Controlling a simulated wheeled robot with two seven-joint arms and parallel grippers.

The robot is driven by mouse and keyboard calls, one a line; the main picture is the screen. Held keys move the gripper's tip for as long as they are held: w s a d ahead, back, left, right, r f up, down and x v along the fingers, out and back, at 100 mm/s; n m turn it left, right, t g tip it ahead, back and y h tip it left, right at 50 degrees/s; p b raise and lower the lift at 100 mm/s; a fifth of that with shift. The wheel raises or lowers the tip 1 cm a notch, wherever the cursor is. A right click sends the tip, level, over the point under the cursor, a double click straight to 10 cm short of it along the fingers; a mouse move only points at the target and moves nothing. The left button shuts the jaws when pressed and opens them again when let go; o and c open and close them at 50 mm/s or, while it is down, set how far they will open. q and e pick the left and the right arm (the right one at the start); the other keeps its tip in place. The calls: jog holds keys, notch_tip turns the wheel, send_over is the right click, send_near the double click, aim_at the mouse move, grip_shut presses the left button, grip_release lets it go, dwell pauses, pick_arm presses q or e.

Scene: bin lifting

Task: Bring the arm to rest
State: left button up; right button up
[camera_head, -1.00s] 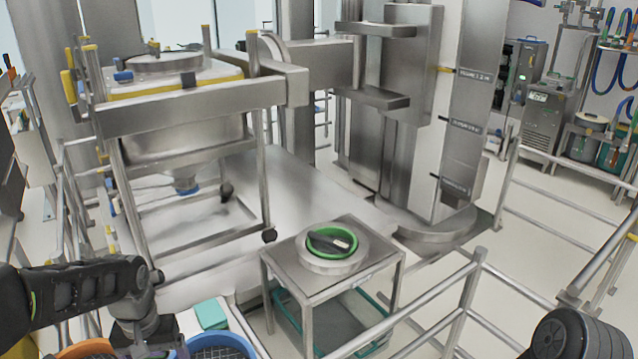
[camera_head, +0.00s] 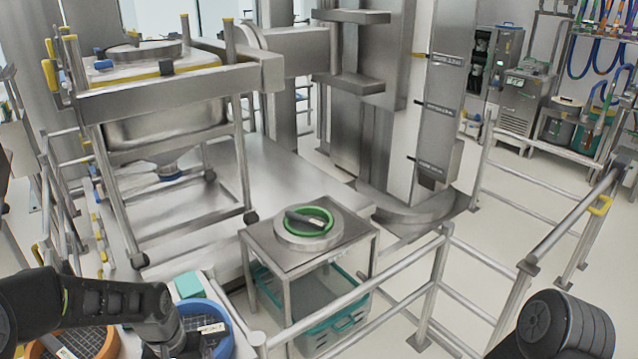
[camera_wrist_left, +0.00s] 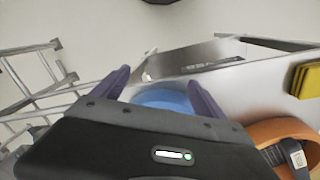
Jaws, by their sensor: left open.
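My left arm (camera_head: 100,305) comes in from the left edge of the head view, black and bent down at the wrist, in front of the blue round tub. In the left wrist view my left gripper (camera_wrist_left: 159,76) is open, its two dark purple fingers apart. A blue round thing shows beyond and between the fingers, and nothing is held. Of my right arm only a dark rounded link (camera_head: 567,330) shows at the bottom right. The right gripper is out of view.
A blue tub (camera_head: 226,322) and an orange tub (camera_head: 106,346) lie close to my left arm. A steel table (camera_head: 350,240) bears a lid with a green ring (camera_head: 325,212). Steel railings (camera_head: 430,290) cross the front. A lifter holds a steel bin (camera_head: 165,125).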

pick_arm(q)
jog(key=s+d+f+m+h, duration=0.1)
jog(key=s+d+f, duration=0.1)
jog(key=d+f, duration=0.4)
jog(key=s+d+f+h, duration=0.1)
jog(key=s+d+f, duration=0.2)
jog(key=d+f, duration=0.3)
jog(key=s+d+f+h, duration=0.1)
jog(key=s+d+f, duration=0.7)
jog(key=s, duration=0.3)
jog(key=shift+d, duration=0.7)
jog(key=shift+f, duration=0.1)
jog(key=shift+c, duration=0.2)
